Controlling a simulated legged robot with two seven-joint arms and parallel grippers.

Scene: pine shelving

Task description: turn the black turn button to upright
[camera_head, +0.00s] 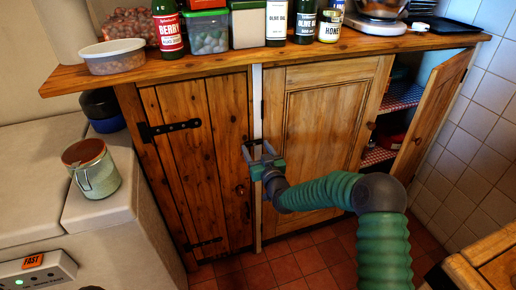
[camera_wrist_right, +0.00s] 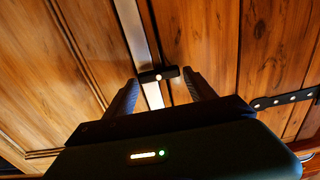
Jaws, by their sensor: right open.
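The black turn button (camera_wrist_right: 158,75) is a short dark bar with a pale screw at its middle. In the right wrist view it lies crosswise over the pale strip (camera_wrist_right: 134,30) between two wooden doors, not in line with it. My right gripper (camera_wrist_right: 161,78) is open, with one fingertip near each end of the button; I cannot tell whether they touch it. My left gripper is out of view.
The plank door (camera_head: 190,150) has black hinges and a round knob. The panelled door (camera_head: 318,130) is beside it; a further door (camera_head: 432,115) at right stands open. Jars and bottles crowd the counter (camera_head: 210,66).

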